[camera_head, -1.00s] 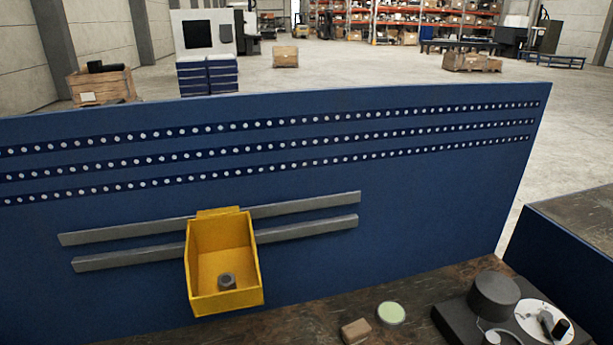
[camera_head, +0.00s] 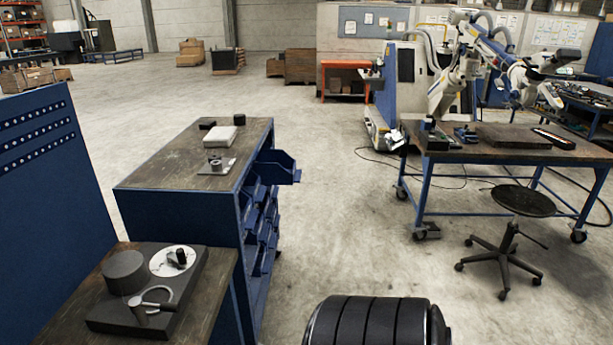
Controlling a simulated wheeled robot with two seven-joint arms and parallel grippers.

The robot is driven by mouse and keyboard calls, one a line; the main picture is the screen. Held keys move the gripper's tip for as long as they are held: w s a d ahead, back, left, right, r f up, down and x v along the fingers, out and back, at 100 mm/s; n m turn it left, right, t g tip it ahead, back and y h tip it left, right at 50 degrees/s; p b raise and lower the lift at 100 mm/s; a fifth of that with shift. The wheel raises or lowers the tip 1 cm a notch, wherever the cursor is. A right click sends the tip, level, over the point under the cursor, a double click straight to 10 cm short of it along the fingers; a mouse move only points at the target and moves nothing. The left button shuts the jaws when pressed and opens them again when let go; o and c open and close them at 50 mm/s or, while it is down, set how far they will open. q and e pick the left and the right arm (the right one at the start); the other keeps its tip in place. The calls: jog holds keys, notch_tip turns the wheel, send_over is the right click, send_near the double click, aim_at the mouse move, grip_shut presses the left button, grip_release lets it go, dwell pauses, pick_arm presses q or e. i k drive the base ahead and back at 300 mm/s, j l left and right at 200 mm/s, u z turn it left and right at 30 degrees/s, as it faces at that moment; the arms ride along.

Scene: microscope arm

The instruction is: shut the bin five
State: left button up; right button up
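Several blue bins line the right side of a blue cabinet (camera_head: 175,210) with a worn wooden top. The uppermost bin (camera_head: 280,168) sticks out well to the right, just under the top. More blue bins (camera_head: 266,232) sit lower on the same side, some tilted outward. I cannot tell which one is bin five, as no numbers can be read. Neither of my grippers is in view.
A dark fixture with a white dial (camera_head: 172,261) stands on the near bench. A white block (camera_head: 220,138) and small metal parts lie on the cabinet top. A workbench (camera_head: 500,150) and a black stool (camera_head: 523,201) stand right; open floor lies between.

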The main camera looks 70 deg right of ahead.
aim_at(275, 167)
jog(key=k+z, duration=0.1)
jog(key=z, duration=0.65)
jog(key=k+l+z, duration=0.1)
jog(key=z, duration=0.25)
jog(key=i+l+z, duration=0.3)
jog(key=l+z, duration=0.15)
jog(key=i+l+z, duration=0.4)
jog(key=i+l, duration=0.2)
